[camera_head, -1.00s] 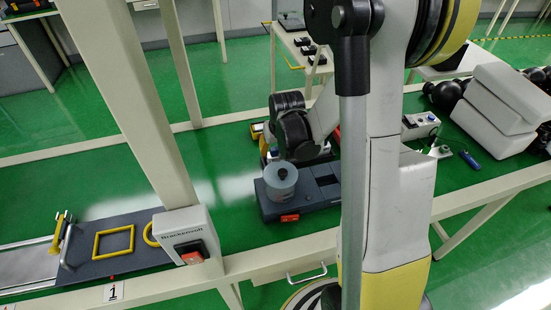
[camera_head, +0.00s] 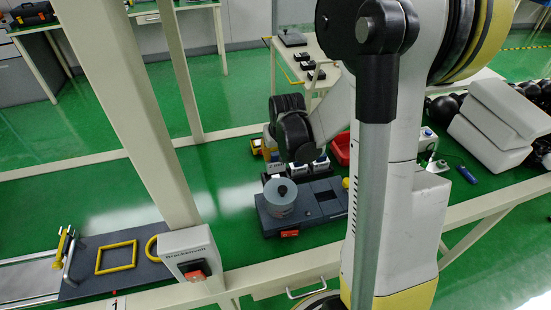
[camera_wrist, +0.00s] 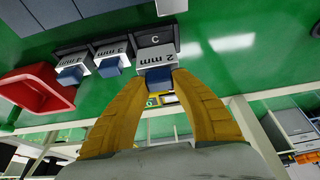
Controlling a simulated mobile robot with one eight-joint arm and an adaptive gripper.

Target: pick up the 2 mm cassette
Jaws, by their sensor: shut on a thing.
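The 2 mm cassette (camera_wrist: 155,62) is a light grey block with a blue front part, its label upside down in the wrist view. It is at the dark holder marked C (camera_wrist: 150,38); I cannot tell whether it is seated or slightly clear. My gripper (camera_wrist: 162,77) has yellow fingers, and their tips are shut on the cassette's blue part. In the head view my wrist hides the gripper, above a row of cassettes (camera_head: 298,168) on the bench.
Two more cassettes, one in the middle (camera_wrist: 113,52) and one farther left (camera_wrist: 74,66), stand beside it, with a red bin (camera_wrist: 38,92) beyond. A grey station with a clear round container (camera_head: 281,196) stands in front of the row.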

